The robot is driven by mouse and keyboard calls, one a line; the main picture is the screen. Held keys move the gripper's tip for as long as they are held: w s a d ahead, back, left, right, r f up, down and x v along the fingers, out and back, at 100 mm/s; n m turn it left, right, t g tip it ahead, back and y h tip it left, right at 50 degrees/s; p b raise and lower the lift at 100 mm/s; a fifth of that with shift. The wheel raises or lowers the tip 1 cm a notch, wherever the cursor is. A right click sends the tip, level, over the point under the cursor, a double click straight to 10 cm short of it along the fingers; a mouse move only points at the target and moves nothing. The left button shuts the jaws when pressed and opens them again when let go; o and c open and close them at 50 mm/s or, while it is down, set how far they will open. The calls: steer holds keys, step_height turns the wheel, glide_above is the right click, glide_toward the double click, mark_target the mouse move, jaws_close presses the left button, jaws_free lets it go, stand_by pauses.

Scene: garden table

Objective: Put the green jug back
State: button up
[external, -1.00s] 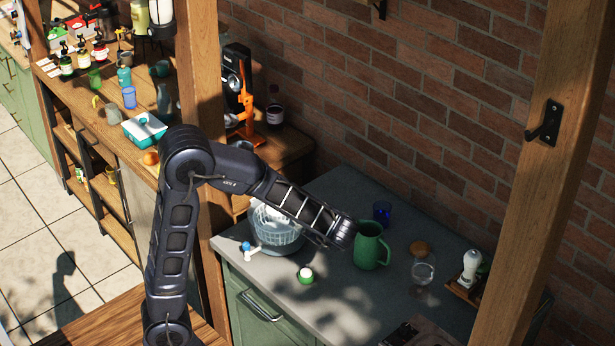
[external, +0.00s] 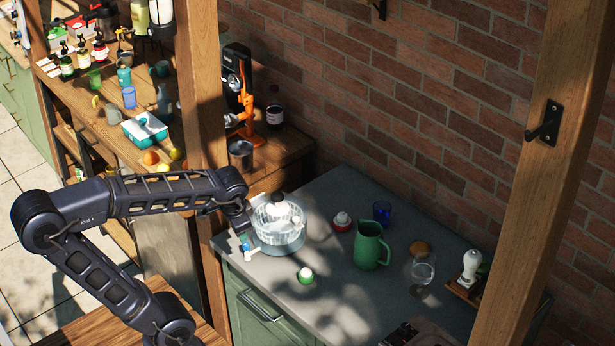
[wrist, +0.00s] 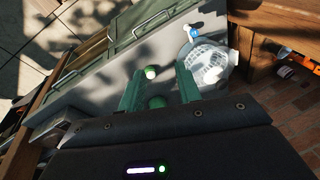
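The green jug (external: 370,247) stands upright on the grey counter (external: 325,312), in front of a blue glass. My gripper (external: 246,228) is over the left end of the counter, beside the salad spinner and well left of the jug. In the wrist view, the two green fingers of my gripper (wrist: 159,70) are apart, and no object is visibly clamped between them. A green shape shows low between the fingers there; I cannot tell whether it is the jug.
The salad spinner (external: 277,228) stands at the counter's left end. A wooden post (external: 530,170) rises at the right.

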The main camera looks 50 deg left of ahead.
steer(key=s+n, duration=0.1)
steer(key=s+d+r+n+t+h, duration=0.1)
steer(key=s, duration=0.1)
steer(key=s+d+t+h, duration=0.1)
steer(key=s, duration=0.1)
steer(key=shift+r+n, duration=0.3)
steer(key=shift+n, duration=0.1)
